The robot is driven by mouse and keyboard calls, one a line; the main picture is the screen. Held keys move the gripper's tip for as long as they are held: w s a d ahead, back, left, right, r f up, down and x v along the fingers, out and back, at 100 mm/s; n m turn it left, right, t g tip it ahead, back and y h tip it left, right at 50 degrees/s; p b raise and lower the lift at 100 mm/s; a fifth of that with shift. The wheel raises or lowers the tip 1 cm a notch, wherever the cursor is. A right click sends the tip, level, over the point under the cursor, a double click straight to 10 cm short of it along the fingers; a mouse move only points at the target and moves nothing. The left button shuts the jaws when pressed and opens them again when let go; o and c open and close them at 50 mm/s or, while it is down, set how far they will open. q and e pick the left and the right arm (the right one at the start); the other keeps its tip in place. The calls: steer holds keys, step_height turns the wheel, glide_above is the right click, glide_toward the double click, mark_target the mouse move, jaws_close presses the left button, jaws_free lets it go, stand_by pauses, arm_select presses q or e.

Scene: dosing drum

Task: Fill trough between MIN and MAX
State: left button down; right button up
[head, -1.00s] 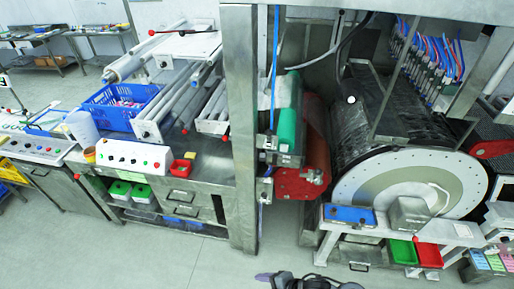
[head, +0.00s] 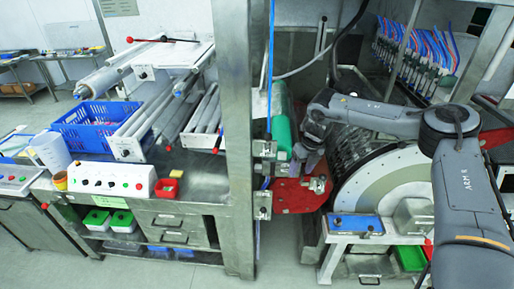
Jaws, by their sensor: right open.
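My right gripper (head: 299,172) is at the end of my right arm, which reaches in from the right across the front of the large drum (head: 350,200). It points down beside the green roller (head: 281,122), above the red end plate (head: 298,194). It is open, and I see nothing held in it. My arm hides part of the drum. I cannot make out the trough or its MIN and MAX marks. My left gripper is not in view.
A steel post (head: 239,150) stands left of the gripper. A white jug (head: 50,152) and a button box (head: 112,180) stand on the left bench. A blue crate (head: 92,125) is behind them. Blue tubes (head: 416,50) hang at the upper right.

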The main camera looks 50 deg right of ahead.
mark_target(268, 140)
steer(key=w+a+r+n+t+h+b, duration=0.1)
steer(key=w+a+r+n+h+b, duration=0.2)
steer(key=w+r, duration=1.05)
steer(key=shift+m+h, duration=0.4)
steer(key=shift+h, duration=0.3)
steer(key=x, duration=0.4)
steer(key=s+x, duration=0.1)
steer(key=x, duration=0.1)
steer(key=shift+w+d+f, duration=0.15)
steer(key=shift+d+f, duration=0.2)
steer(key=shift+d, duration=0.1)
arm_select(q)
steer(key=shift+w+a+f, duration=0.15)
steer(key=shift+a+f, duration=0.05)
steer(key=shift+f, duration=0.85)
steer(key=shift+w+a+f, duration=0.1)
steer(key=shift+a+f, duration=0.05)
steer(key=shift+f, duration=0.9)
arm_select(e)
steer(key=shift+x, duration=0.8)
steer(key=shift+c, duration=0.3)
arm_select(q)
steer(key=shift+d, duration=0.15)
arm_select(e)
jaws_close()
